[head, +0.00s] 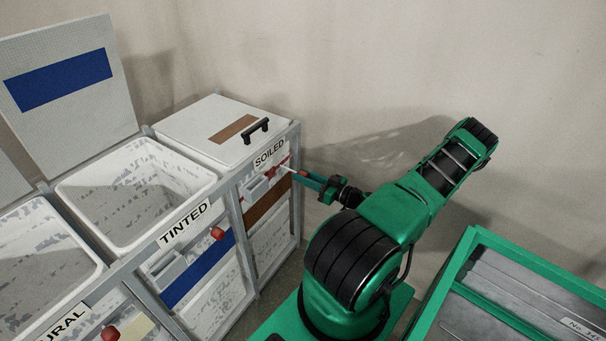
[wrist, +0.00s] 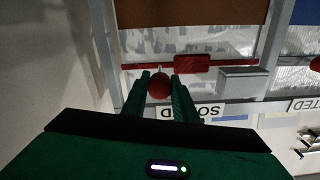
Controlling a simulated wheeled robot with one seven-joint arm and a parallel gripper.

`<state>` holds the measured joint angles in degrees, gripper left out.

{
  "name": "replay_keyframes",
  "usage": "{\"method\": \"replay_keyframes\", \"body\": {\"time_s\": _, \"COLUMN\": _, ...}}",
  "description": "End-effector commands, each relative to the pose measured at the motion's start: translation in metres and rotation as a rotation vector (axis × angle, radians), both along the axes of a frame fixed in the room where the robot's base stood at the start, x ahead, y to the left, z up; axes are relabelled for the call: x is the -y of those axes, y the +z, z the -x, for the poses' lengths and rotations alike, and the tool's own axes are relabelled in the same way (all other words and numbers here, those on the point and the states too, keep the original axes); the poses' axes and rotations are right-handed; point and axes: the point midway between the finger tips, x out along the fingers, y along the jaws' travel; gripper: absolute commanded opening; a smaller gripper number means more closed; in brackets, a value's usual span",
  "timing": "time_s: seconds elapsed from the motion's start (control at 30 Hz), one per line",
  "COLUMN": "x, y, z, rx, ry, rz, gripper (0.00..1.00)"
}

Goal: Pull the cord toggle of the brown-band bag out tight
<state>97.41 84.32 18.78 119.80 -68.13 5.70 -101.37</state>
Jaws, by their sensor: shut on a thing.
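The brown-band bag (head: 262,232) hangs in the frame at the right end of the row, under the SOILED label, its brown band on the front. Its lid (head: 222,130) is closed. My gripper (head: 304,176) is at the upper front of this bag, its fingers shut on the red cord toggle (wrist: 159,87), which sits between the fingertips in the wrist view. In the head view the toggle is mostly hidden by the fingers, and a short pale line shows between it and the bag front. A red strap with a red block (wrist: 192,63) crosses the bag behind the toggle.
To the left stands the open TINTED bag (head: 93,201) with a blue band and its own red toggle (head: 218,233). A grey box-shaped pull (head: 257,190) sits left of my gripper. A green-framed rack (head: 468,250) stands at lower right. The wall is behind.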

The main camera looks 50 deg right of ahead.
Motion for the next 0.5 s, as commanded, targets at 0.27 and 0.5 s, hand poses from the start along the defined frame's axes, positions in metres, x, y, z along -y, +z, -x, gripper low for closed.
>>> {"method": "replay_keyframes", "body": {"time_s": 0.27, "x": -0.0043, "y": -0.0003, "z": 0.0024, "rx": -0.001, "ry": 0.007, "rz": 0.001, "gripper": 0.0}}
{"method": "replay_keyframes", "body": {"time_s": 0.5, "x": -0.0046, "y": -0.0004, "z": 0.0024, "rx": -0.002, "ry": 0.007, "rz": 0.0, "gripper": 0.45}}
